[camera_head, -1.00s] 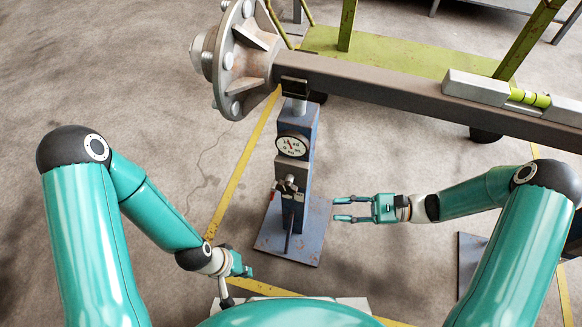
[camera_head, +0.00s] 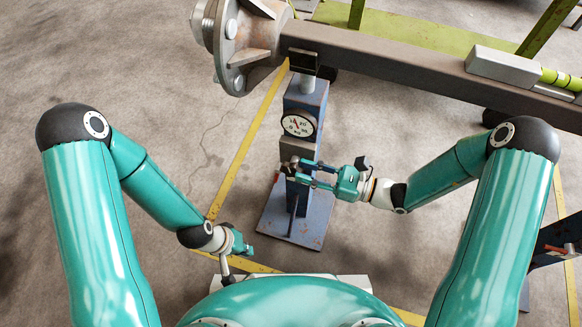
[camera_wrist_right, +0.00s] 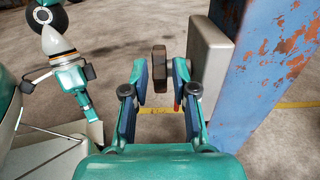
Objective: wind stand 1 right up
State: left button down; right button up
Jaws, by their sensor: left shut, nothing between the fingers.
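A blue stand (camera_head: 303,103) with worn paint stands upright under the axle beam, its round dial (camera_head: 298,124) facing me. A small crank with a dark knob (camera_wrist_right: 159,68) sits on its front below the dial. My right gripper (camera_head: 297,171) is at the crank, its fingers apart. In the right wrist view the fingers (camera_wrist_right: 159,80) are on either side of the dark knob, with gaps showing; the blue column is just right of them. My left gripper (camera_head: 243,246) is shut and empty, low and left of the stand's base plate (camera_head: 270,228).
The grey axle beam (camera_head: 400,75) with its flanged hub (camera_head: 245,45) runs above the stand. Another stand with a red handle (camera_head: 555,248) is at the right edge. Floor left of the stand is clear.

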aim_at(301, 170)
jog(key=shift+b+x, duration=0.35)
jog(key=shift+x, duration=1.75)
jog(key=shift+c, duration=0.2)
grip_shut()
